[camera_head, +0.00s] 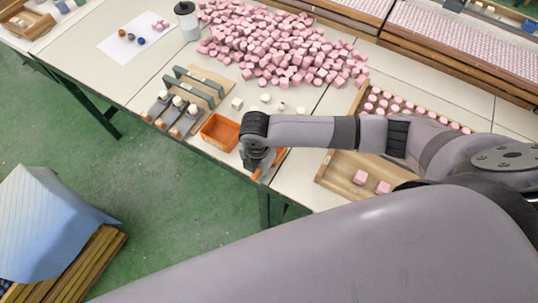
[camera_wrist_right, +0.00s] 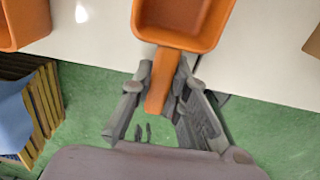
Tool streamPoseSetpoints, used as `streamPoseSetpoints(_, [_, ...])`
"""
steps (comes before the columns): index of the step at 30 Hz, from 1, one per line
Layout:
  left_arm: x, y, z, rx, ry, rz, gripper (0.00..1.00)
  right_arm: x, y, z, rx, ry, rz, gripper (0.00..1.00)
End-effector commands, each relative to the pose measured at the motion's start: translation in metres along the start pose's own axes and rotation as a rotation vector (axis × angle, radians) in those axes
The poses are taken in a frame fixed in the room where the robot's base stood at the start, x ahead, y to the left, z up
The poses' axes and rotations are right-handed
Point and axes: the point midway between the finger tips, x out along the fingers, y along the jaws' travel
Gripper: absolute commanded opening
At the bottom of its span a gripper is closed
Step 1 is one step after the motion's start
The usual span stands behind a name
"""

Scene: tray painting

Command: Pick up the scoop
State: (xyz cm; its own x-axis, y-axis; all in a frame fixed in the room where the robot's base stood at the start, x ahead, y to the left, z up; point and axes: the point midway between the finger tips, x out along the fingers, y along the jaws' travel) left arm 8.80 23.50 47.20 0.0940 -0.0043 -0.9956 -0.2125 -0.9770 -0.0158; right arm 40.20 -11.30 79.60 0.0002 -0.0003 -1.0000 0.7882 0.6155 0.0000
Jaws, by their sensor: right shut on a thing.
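The orange scoop shows in the right wrist view (camera_wrist_right: 190,42), with its bowl at the top over the white table edge and its handle (camera_wrist_right: 158,85) pointing back toward me. My right gripper (camera_wrist_right: 163,78) is shut on this handle, one finger on each side. In the head view my right gripper (camera_head: 257,168) is at the table's front edge and hides most of the scoop. Only small orange parts show beside it. My left gripper is not in view.
An orange bin (camera_head: 219,133) stands just left of my right gripper. Left of it is a wooden rack (camera_head: 205,83) with brush-like tools. A heap of pink cubes (camera_head: 275,45) lies behind. A wooden tray (camera_head: 335,172) with pink pieces is on the right. Green floor lies in front.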

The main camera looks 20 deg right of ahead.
Motion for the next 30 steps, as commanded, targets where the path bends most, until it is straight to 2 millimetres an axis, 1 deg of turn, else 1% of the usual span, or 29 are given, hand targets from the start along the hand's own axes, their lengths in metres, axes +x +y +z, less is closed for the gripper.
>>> streamPoseSetpoints(11, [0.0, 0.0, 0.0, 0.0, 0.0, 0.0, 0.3, -0.001, 0.0, 0.0, 0.0, 0.0, 0.001, 0.0])
streamPoseSetpoints(14, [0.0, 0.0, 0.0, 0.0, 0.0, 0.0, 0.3, -0.004, 0.0, 0.0, 0.0, 0.0, 0.001, 0.0])
streamPoseSetpoints(17, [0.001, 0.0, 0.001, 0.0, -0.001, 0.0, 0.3, -0.011, 0.001, 0.001, 0.001, -0.001, 0.003, 0.0])
streamPoseSetpoints(20, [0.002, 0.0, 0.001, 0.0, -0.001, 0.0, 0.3, -0.026, 0.001, 0.001, 0.0, -0.001, 0.004, 0.0])
streamPoseSetpoints(23, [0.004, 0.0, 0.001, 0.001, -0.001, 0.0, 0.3, -0.049, 0.002, 0.001, -0.001, -0.002, 0.006, 0.0])
streamPoseSetpoints(30, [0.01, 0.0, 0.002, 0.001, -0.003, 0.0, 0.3, -0.121, 0.002, 0.001, -0.002, -0.003, 0.008, 0.0])
